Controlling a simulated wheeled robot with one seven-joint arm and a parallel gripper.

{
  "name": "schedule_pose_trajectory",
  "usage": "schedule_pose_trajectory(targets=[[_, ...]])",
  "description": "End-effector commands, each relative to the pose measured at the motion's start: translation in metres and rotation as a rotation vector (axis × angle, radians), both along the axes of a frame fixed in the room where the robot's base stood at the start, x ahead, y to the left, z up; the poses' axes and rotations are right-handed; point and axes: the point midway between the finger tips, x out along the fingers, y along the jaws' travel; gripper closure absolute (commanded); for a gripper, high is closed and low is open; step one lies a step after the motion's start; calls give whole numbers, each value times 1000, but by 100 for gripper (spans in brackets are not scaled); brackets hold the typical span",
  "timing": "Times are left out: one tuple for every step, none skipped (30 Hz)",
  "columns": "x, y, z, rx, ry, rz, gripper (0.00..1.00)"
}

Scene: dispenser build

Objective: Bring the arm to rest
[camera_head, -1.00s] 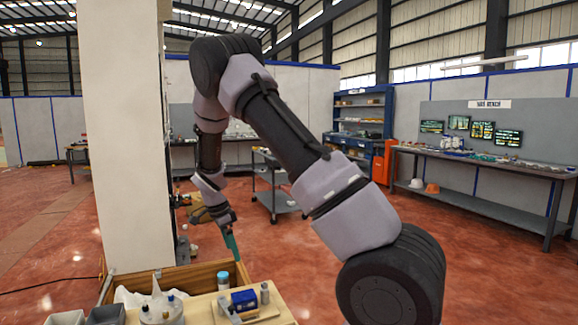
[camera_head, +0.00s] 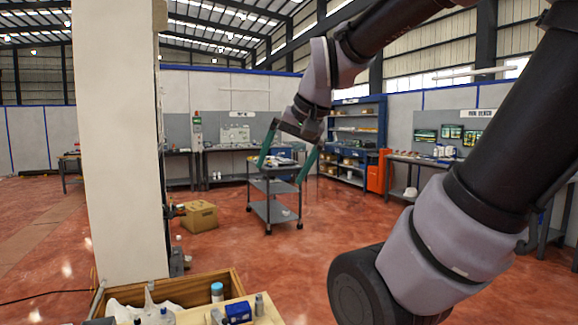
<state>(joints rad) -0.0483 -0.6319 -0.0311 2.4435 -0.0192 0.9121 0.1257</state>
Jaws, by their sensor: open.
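My arm reaches across the right side of the head view, raised and bent, with its wrist at upper centre. My gripper (camera_head: 285,170) hangs from the wrist with its two green fingers spread wide apart. It is open and nothing is between the fingers. It is in the air, well above the floor, and in the picture it overlaps the distant grey cart (camera_head: 273,212). It appears to touch nothing.
A wooden tray (camera_head: 238,284) with a board holding a blue block (camera_head: 238,312) and a blue-capped bottle (camera_head: 217,292) is at lower left. A pale column (camera_head: 120,150) stands at left. A cardboard box (camera_head: 199,216) lies on the floor. Open red floor spreads around the cart.

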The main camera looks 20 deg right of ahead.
Motion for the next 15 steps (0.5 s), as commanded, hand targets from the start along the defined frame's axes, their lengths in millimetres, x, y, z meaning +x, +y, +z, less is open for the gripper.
schedule_pose_trajectory(targets=[[-11,-1,2,-19,-30,20,0],[-16,-1,3,-30,-43,33,0],[-21,-1,3,-44,-56,48,0],[-23,-1,3,-51,-64,56,0],[-26,-1,3,-58,-70,64,0],[-28,-1,3,-64,-76,69,0],[-29,-2,3,-67,-78,72,0],[-29,-2,3,-68,-79,74,0],[-29,-1,3,-70,-80,76,0],[-29,-1,3,-70,-79,77,0],[-29,-1,3,-69,-79,76,0],[-29,-1,3,-69,-80,76,0],[-29,-1,3,-69,-80,76,0],[-29,-1,3,-69,-80,76,0],[-29,-1,3,-68,-80,76,0]])
